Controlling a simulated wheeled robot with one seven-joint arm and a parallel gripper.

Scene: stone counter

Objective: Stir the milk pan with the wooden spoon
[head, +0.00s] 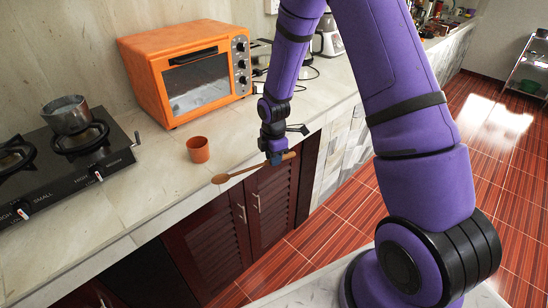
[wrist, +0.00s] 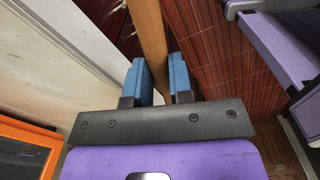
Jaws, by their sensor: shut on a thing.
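In the wrist view the spoon handle (wrist: 150,45) runs between the two blue fingertips of my gripper (wrist: 162,80). The spoon's bowl is out of sight there. My gripper is to the right of the pan and well apart from it.
An orange cup (head: 198,150) stands on the counter (head: 160,185) between stove and spoon. An orange toaster oven (head: 188,70) is behind it. Cabinet doors (head: 245,215) lie below the counter edge. The counter's front strip is clear.

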